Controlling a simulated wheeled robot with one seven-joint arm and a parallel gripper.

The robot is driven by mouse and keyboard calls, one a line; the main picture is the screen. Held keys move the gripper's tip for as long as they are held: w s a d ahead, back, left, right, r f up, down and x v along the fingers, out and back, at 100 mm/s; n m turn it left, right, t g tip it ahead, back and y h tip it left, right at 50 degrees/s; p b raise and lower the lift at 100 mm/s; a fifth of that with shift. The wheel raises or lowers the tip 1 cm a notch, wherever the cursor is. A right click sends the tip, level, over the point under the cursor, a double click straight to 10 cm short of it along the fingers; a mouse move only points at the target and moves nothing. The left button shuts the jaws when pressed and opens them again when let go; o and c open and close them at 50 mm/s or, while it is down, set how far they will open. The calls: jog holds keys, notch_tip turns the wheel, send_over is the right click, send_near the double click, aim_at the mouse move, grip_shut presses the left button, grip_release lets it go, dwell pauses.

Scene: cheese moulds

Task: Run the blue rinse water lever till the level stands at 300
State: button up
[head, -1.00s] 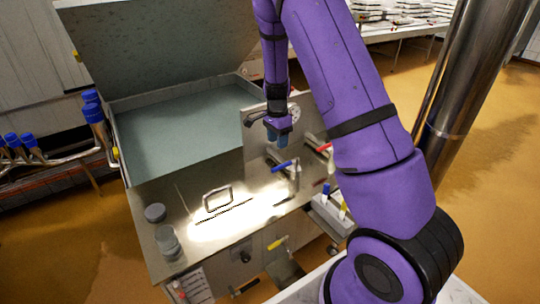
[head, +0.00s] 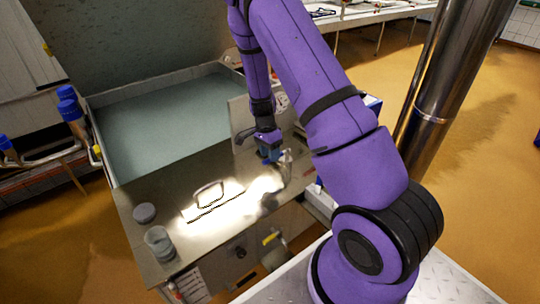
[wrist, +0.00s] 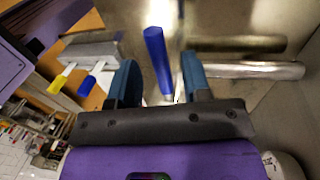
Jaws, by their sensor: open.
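The blue lever (wrist: 157,60) shows in the wrist view as a long blue handle lying between my two teal fingers, with clear space on both sides. My gripper (wrist: 160,82) is open around it and does not appear to grip it. In the head view my gripper (head: 269,152) is over the valve at the vat's right side and covers most of the lever. The vat (head: 170,125) holds pale grey-green liquid. No level scale or number can be read in either view.
A steel worktop (head: 165,195) with a raised handle (head: 208,194), a grey lid (head: 145,213) and a clear beaker (head: 160,242) lies in front of the vat. Metal pipes (wrist: 245,70) run beside the lever. A yellow-tipped tool (wrist: 62,78) stands at left in the wrist view.

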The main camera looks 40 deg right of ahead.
jog(key=shift+s+f, duration=0.1)
jog(key=shift+f, duration=0.4)
grip_shut()
jog(key=shift+s, duration=0.15)
jog(key=shift+s+d+n+t+h, duration=0.1)
jog(key=shift+s+d+n+h, duration=0.2)
jog(key=shift+s+n, duration=0.85)
jog(key=shift+s+d+n+t+h, duration=0.1)
jog(key=shift+s+d+n+h, duration=0.3)
jog(key=shift+n, duration=1.4)
jog(key=shift+s+d+n+t+h, duration=0.1)
jog(key=shift+s+d+n, duration=0.25)
jog(key=shift+s+n, duration=0.9)
jog(key=shift+w+n, duration=0.2)
jog(key=shift+n, duration=0.1)
